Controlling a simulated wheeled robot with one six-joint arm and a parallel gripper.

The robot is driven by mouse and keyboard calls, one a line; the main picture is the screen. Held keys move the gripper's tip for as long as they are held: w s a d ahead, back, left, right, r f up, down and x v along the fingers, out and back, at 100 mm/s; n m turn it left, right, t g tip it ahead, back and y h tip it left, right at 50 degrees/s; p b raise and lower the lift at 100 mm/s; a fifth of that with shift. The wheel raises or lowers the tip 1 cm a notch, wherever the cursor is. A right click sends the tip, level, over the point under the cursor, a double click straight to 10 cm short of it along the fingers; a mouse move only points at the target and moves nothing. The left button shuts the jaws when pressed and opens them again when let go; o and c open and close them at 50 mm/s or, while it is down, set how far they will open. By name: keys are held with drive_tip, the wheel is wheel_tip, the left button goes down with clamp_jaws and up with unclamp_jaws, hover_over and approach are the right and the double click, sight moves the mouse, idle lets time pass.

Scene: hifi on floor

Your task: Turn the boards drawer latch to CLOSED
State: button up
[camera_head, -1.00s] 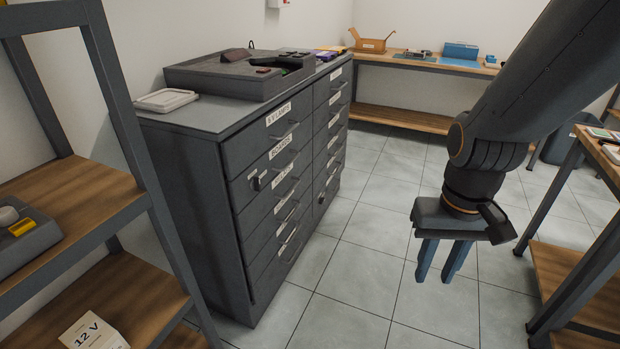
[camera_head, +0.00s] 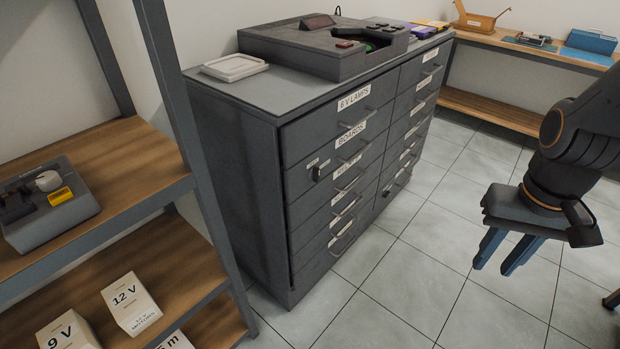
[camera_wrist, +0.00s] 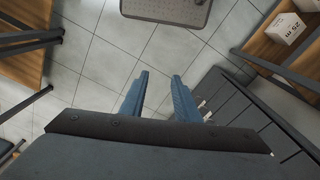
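The boards drawer (camera_head: 300,177) is the second one down in the left column of a dark grey cabinet, under the 6 V lamps drawer. Its label reads BOARDS (camera_head: 350,135). A small dark latch (camera_head: 316,173) with a tiny pale plate sits at the drawer's left end; the plate's text is too small to read. My gripper (camera_head: 495,257) hangs over the floor to the right of the cabinet, well apart from the latch. Its two blue fingers are spread and empty, and they also show in the wrist view (camera_wrist: 158,95).
A shelf rack (camera_head: 180,185) with labelled boxes (camera_head: 130,300) stands close on the left. A grey tray-like unit (camera_head: 320,45) and a pale tray (camera_head: 234,67) rest on the cabinet top. A workbench (camera_head: 500,110) stands at the back right. Tiled floor is clear before the cabinet.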

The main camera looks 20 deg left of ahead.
drive_tip(key=w+a+f+n+t+y, duration=0.1)
drive_tip(key=w+a+f+n+t, duration=0.15)
drive_tip(key=w, duration=0.75)
drive_tip(key=w+a+f+n+t, duration=0.2)
drive_tip(key=w+a+f+t, duration=0.15)
drive_tip(key=w, duration=0.75)
drive_tip(key=w+a+f+n+t+y, duration=0.2)
drive_tip(key=w+a+f+n+y, duration=0.25)
drive_tip(key=w+a, duration=0.4)
drive_tip(key=n+y, duration=0.3)
drive_tip(key=y, duration=0.4)
approach(319, 175)
drive_tip(key=w+d+f, duration=0.3)
drive_tip(key=w+d, duration=0.2)
drive_tip(key=w, duration=0.1)
drive_tip(key=a+y, duration=0.1)
drive_tip(key=a, duration=0.2)
drive_tip(key=s+a+n+g+y, duration=0.1)
drive_tip(key=a, duration=0.3)
drive_tip(key=a+y, duration=0.2)
drive_tip(key=a, duration=0.2)
drive_tip(key=shift+s+a+r+p, duration=0.15)
drive_tip(key=shift+s+r+p, duration=0.05)
drive_tip(key=shift+p, duration=0.15)
